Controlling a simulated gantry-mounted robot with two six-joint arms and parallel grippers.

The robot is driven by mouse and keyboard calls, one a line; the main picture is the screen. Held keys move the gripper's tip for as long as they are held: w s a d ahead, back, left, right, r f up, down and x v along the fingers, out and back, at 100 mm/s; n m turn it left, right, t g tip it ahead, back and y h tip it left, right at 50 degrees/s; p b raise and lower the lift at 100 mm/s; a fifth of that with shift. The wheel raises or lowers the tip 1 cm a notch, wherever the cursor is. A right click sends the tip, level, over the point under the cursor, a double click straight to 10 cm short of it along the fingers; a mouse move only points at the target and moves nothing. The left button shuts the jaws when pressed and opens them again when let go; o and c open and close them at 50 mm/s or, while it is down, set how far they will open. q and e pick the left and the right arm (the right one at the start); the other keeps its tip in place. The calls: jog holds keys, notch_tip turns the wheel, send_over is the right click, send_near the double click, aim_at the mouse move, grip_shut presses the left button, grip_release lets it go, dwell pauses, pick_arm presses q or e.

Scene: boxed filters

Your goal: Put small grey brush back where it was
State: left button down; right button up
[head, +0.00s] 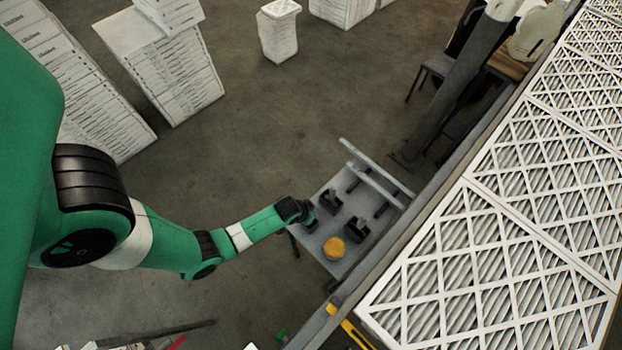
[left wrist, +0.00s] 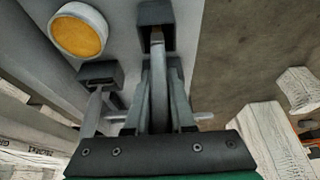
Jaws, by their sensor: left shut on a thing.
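My left gripper (head: 305,213) reaches over the left edge of a small grey platform (head: 325,262). In the left wrist view, the gripper (left wrist: 158,95) is shut on a slim grey piece (left wrist: 159,72), which appears to be the small grey brush. Its far end meets a dark block-like holder (left wrist: 155,14); I cannot tell how far it sits inside. The fingers hide its lower part. The brush cannot be made out in the head view. My right gripper is not in view.
A round orange-yellow item (head: 333,248) and dark holders (head: 356,229) are on the platform. A second dark holder (left wrist: 101,73) is close left of the gripper in the left wrist view. A long rail and white filters (head: 500,260) lie to the right.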

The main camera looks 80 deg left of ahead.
pick_arm(q)
notch_tip(320, 180, down, 3)
jog(key=shift+r, duration=0.1)
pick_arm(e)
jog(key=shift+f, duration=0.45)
pick_arm(q)
jog(key=c, duration=1.2)
grip_release()
jog(key=o, duration=0.4)
jog(key=shift+o, duration=0.2)
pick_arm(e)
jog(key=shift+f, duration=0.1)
